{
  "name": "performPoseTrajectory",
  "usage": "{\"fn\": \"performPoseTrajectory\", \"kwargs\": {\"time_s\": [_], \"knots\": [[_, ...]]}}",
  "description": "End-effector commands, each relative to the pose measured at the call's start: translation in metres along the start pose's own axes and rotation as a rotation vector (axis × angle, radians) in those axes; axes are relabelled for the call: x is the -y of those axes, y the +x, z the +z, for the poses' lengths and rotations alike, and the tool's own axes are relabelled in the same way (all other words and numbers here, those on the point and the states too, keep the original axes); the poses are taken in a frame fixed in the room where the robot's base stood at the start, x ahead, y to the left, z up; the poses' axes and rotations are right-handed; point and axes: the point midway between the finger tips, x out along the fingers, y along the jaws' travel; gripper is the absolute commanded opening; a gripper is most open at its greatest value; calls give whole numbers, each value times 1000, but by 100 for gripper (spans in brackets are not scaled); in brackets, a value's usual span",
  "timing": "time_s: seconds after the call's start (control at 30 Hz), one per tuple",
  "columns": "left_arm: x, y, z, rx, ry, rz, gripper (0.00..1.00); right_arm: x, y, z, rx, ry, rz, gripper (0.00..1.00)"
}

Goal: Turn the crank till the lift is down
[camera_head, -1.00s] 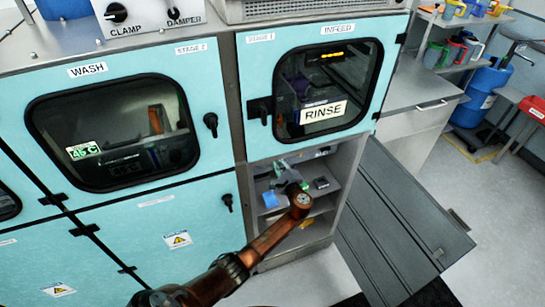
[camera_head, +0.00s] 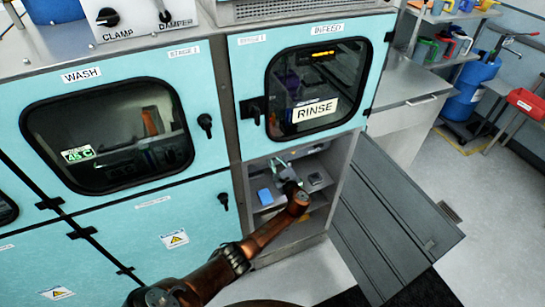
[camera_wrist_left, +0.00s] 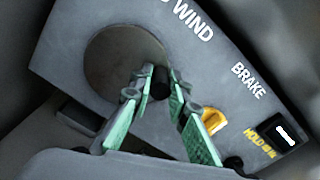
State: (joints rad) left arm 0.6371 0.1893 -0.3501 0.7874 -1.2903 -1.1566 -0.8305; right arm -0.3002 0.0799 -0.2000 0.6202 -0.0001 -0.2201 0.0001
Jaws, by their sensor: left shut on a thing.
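My left gripper (camera_head: 284,172) reaches into the open lower compartment (camera_head: 321,222) under the RINSE window. In the left wrist view, its green fingers (camera_wrist_left: 160,105) are shut on a dark crank knob (camera_wrist_left: 161,84). The knob sits at the right edge of a round grey crank disc (camera_wrist_left: 118,58) on a panel with partly cut-off lettering ending in "WIND". A yellow BRAKE lever (camera_wrist_left: 214,121) is just right of the fingers. I cannot make out the lift; the RINSE window (camera_head: 340,75) shows a dim interior. My right gripper is not in view.
The open grey door (camera_head: 390,225) hangs to the right of the compartment. A blue item (camera_head: 265,196) lies on the compartment shelf. Mugs, a blue barrel (camera_head: 470,95) and a red bin (camera_head: 527,103) stand farther right.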

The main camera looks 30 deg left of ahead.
Motion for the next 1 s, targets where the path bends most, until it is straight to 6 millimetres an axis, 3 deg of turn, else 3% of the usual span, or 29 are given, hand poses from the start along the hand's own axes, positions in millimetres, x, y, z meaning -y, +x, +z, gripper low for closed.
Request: {"fn": "performPoseTrajectory", "kwargs": {"time_s": [0.27, 0.3, 0.5, 0.83, 1.0], "knots": [[0, -1, -1, -2, 0, -1, 0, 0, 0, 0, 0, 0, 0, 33], [0, -1, -1, -2, -1, -1, 18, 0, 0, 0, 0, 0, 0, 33], [0, 0, -1, -1, -1, 0, 32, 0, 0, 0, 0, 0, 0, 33], [0, -2, -1, -1, -1, 0, 33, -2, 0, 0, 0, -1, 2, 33], [0, -23, -2, -4, -3, -2, 33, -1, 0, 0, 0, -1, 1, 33]]}}
